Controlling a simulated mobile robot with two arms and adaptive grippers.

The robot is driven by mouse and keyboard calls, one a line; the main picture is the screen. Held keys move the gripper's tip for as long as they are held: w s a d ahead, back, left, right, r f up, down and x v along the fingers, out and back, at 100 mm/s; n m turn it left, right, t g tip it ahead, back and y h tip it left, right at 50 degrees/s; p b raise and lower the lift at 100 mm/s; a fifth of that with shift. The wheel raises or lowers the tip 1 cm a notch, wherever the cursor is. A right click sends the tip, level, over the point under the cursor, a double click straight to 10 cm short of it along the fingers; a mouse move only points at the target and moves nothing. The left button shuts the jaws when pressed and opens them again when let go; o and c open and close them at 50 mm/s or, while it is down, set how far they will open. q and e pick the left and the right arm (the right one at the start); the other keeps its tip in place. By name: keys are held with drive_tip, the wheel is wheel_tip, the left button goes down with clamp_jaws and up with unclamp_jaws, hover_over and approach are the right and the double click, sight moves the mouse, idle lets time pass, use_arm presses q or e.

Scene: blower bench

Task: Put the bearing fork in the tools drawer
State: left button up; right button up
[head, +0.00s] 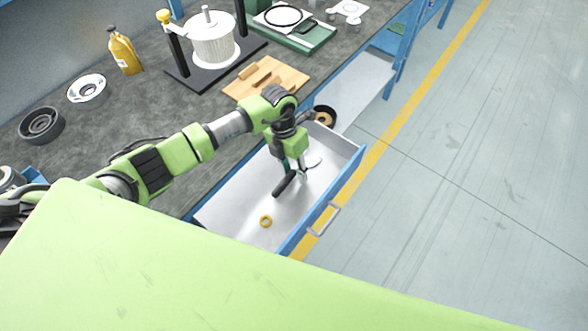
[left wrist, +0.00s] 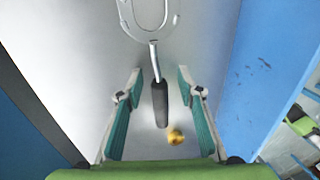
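The bearing fork has a black handle (head: 284,184) and a curved metal head. It is inside the open tools drawer (head: 232,209), and in the head view my left gripper partly hides it. My left gripper (head: 301,173) points down into the drawer over the fork. In the left wrist view its two teal-padded fingers (left wrist: 155,108) are apart, with the fork's handle (left wrist: 160,103) between them and a gap on each side. The forked metal end (left wrist: 150,20) runs out of the top of that view. My right gripper is not in view.
A small yellow ring (head: 265,221) lies on the drawer floor near the handle end. The drawer's blue front (head: 322,205) stands out over the floor. The grey bench (head: 130,100) holds a wooden board (head: 290,78), a filter on a stand (head: 213,45) and a yellow bottle (head: 124,52).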

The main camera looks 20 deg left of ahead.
use_arm(q)
drive_tip(key=shift+r, duration=0.4)
wheel_tip(320, 180, up, 11)
drive_tip(key=a, duration=0.2)
drive_tip(key=shift+w, duration=0.3)
drive_tip(key=shift+s, duration=0.1)
